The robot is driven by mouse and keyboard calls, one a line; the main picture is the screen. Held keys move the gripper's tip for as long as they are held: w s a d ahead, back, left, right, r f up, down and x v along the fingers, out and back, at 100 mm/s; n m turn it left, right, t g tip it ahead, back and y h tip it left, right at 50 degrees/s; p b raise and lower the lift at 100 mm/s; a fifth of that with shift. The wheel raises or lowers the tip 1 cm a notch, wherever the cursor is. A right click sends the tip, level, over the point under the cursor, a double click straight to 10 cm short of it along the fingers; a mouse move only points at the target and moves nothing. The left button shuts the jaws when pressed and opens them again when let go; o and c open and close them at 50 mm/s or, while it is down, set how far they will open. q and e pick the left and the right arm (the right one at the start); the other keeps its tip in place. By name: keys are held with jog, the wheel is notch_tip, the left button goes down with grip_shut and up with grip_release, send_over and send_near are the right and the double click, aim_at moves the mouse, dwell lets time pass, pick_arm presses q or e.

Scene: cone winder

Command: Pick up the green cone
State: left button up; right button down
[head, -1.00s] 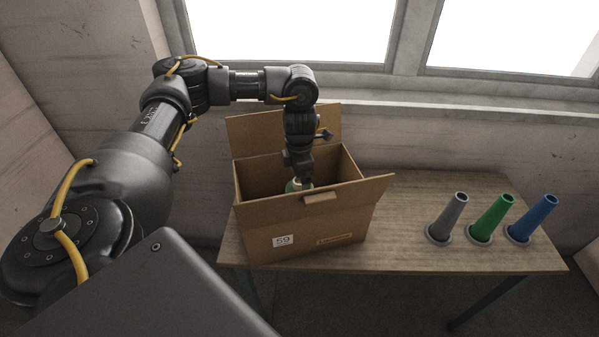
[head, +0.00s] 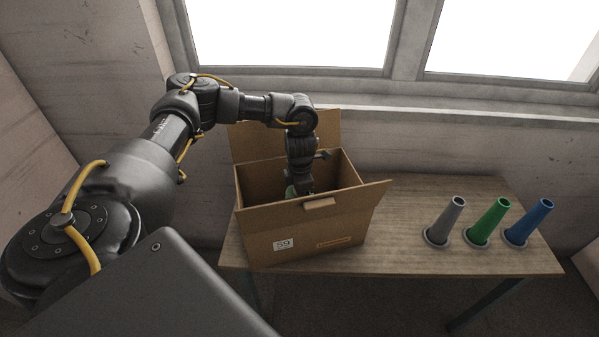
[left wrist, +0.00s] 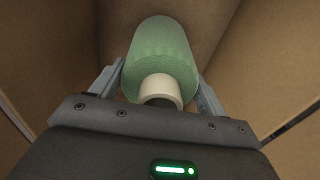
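A pale green wound cone (left wrist: 160,50) with a cream tip (left wrist: 160,90) is inside the cardboard box (head: 300,229), its tip pointing toward my left gripper (left wrist: 162,72). In the left wrist view one finger lies on each side of the cone, close to its sides. The fingers look spread; I cannot make out whether they touch it. The box's front wall hides the fingertips. My right gripper is not in view.
The open box has raised flaps and stands on the left of a wooden table (head: 420,205). A grey tapered tube (head: 446,220), a green one (head: 488,221) and a blue one (head: 530,219) stand in round bases at the right. The table between is clear.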

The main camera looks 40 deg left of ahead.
pick_arm(q)
jog(key=c, duration=0.4)
